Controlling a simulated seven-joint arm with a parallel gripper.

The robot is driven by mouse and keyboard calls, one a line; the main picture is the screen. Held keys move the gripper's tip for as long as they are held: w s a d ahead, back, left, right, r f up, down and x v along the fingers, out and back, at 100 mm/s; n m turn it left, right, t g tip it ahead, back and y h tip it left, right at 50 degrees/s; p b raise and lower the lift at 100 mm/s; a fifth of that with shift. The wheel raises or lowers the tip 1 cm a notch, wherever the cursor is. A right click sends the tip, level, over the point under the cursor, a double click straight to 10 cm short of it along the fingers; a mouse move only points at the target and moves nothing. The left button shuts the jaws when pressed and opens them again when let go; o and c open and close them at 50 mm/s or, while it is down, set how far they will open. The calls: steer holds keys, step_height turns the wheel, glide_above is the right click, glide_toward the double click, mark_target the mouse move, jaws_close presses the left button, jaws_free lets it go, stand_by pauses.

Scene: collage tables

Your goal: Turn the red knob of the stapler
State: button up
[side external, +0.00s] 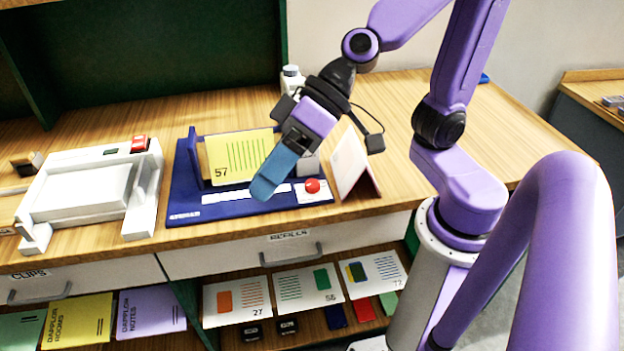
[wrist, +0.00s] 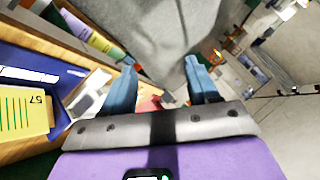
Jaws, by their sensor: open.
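The stapler is a dark blue base (side external: 235,207) on the wooden table in the side view, with a yellow card marked 57 (side external: 237,156) standing on it. Its red knob (side external: 312,185) sits on a white plate at the base's right front. My gripper (side external: 264,188), with blue fingers pointing down and left, appears in front of the card, left of the knob in the picture. The gripper's height above the base is hard to judge. In the wrist view the open fingers (wrist: 161,65) hold nothing visible. The blue base (wrist: 40,72) and yellow card (wrist: 24,112) are at left. A red patch between the fingers is too unclear to name.
A folded card (side external: 350,165) stands just right of the knob. A white device with a red button (side external: 139,143) is at left. A small white bottle (side external: 292,80) stands behind my gripper. Drawers (side external: 240,256) and a shelf of cards lie below the table edge.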

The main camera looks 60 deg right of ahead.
steer(key=w+r+m+t+h, duration=0.1)
steer(key=w+r+m+t, duration=0.2)
steer(key=w+m+t, duration=0.45)
steer(key=m+g+h, duration=0.9)
steer(key=m+h, duration=0.3)
steer(key=h, duration=0.1)
glide_above(312, 183)
steer(key=s+a, duration=0.3)
steer(key=a, duration=0.3)
step_height(312, 183, down, 8)
steer(key=shift+n+y, duration=0.25)
steer(key=shift+y, duration=0.05)
steer(key=x, duration=1.6)
steer(key=shift+w+a+f, duration=0.1)
steer(key=shift+w, duration=0.05)
steer(key=c, duration=1)
